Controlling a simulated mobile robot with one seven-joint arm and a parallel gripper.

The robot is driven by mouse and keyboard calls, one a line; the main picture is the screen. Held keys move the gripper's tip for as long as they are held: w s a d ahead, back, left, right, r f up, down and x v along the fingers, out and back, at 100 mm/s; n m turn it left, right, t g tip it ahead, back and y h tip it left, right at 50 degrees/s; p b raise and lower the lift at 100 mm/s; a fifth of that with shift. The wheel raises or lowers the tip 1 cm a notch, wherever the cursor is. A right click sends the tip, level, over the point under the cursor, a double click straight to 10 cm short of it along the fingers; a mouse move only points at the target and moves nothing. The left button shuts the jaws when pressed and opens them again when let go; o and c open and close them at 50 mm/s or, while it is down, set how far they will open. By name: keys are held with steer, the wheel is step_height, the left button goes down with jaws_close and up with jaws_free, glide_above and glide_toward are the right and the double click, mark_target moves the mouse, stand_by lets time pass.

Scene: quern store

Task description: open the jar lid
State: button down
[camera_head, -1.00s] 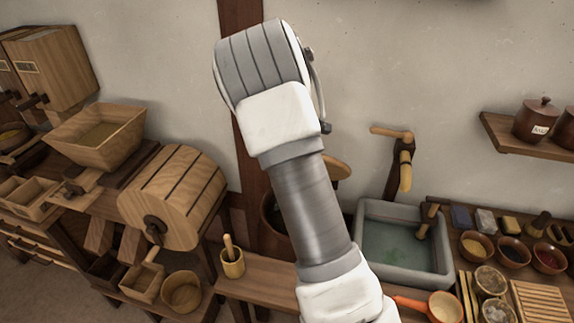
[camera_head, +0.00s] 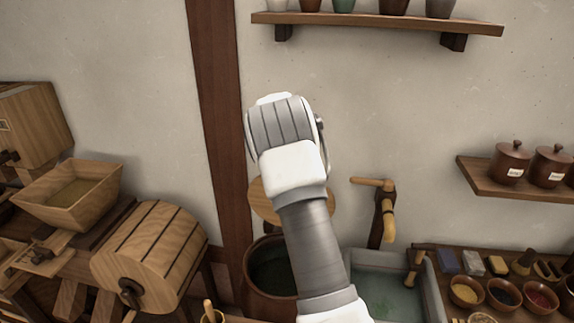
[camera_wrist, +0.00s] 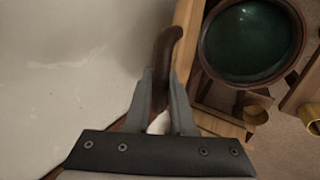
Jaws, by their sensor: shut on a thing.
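The jar is a large dark brown pot (camera_head: 255,293) standing open left of the basin, partly behind my arm. In the wrist view its round rim (camera_wrist: 250,82) shows at upper right, with a dark green inside. A light wooden disc, which looks like the lid (camera_head: 261,205), is above and behind the pot, partly hidden by my arm. In the wrist view my gripper (camera_wrist: 163,78) is shut on a dark curved handle (camera_wrist: 166,45), beside the pot's opening and apart from its rim. My fingers are hidden in the head view.
A stone basin (camera_head: 437,292) with a wooden tap (camera_head: 387,215) stands right of the pot. A wooden drum (camera_head: 150,250) and hopper (camera_head: 70,190) are at left. Shelves (camera_head: 380,20) with pots are on the wall. Small bowls crowd the lower right.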

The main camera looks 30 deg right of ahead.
steer(key=c, duration=0.8)
jaws_free()
steer(key=shift+o, duration=0.2)
steer(key=b+v, duration=0.2)
steer(key=v, duration=1.5)
steer(key=shift+a+r+b, duration=0.15)
steer(key=shift+r+b, duration=0.05)
steer(key=shift+b, duration=0.15)
steer(key=shift+s, duration=0.1)
